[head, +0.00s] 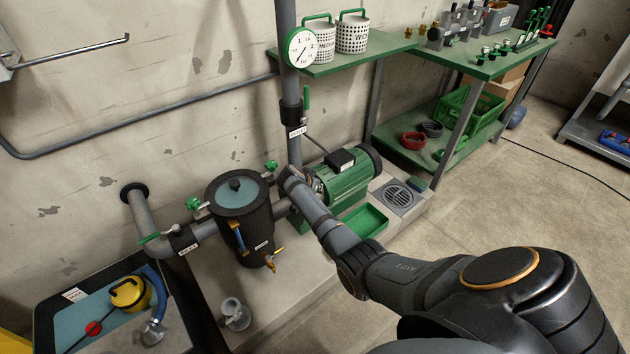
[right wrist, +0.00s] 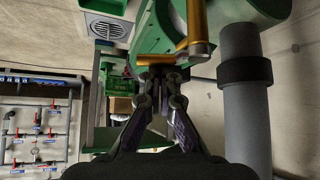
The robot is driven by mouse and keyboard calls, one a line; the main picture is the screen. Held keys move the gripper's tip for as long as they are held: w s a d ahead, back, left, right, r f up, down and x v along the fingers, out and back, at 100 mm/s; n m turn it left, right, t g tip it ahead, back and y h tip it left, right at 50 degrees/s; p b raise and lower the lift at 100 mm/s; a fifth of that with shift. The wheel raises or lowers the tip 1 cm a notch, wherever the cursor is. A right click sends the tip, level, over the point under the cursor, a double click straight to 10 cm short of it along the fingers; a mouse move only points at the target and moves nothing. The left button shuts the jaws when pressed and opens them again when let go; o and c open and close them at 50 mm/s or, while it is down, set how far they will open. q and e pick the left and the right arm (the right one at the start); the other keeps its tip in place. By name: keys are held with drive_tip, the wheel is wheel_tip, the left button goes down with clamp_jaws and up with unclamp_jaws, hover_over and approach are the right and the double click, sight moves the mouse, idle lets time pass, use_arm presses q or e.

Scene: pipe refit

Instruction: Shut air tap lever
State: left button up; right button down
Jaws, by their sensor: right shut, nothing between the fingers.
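My right gripper (head: 287,180) is beside the dark strainer pot (head: 238,215), close to a small green tap handle (head: 271,165); its fingertips are hard to make out there. In the right wrist view the gripper (right wrist: 160,82) is shut and empty. Its tips are right by a brass bar (right wrist: 162,59), which joins a grey fitting (right wrist: 201,50) below a brass stem (right wrist: 197,20); I cannot tell whether they touch. I cannot read which tap is the air tap. My left gripper is out of view.
The green motor (head: 345,180) stands close to the right gripper. An upright grey pipe (head: 285,60) carries a gauge (head: 300,48). A green lever (head: 150,239) is on the left pipe. A green bench (head: 365,55) is behind.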

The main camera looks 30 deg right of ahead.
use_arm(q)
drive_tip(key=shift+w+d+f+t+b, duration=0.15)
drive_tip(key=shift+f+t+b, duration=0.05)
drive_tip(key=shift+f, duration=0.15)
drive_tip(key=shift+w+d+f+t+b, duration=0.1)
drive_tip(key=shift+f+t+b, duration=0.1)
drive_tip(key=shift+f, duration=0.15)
use_arm(e)
drive_tip(key=shift+s+a+f+m+g, duration=0.1)
drive_tip(key=shift+s+a+m+g, duration=0.2)
drive_tip(key=shift+a+m+g, duration=0.45)
drive_tip(key=shift+a, duration=0.15)
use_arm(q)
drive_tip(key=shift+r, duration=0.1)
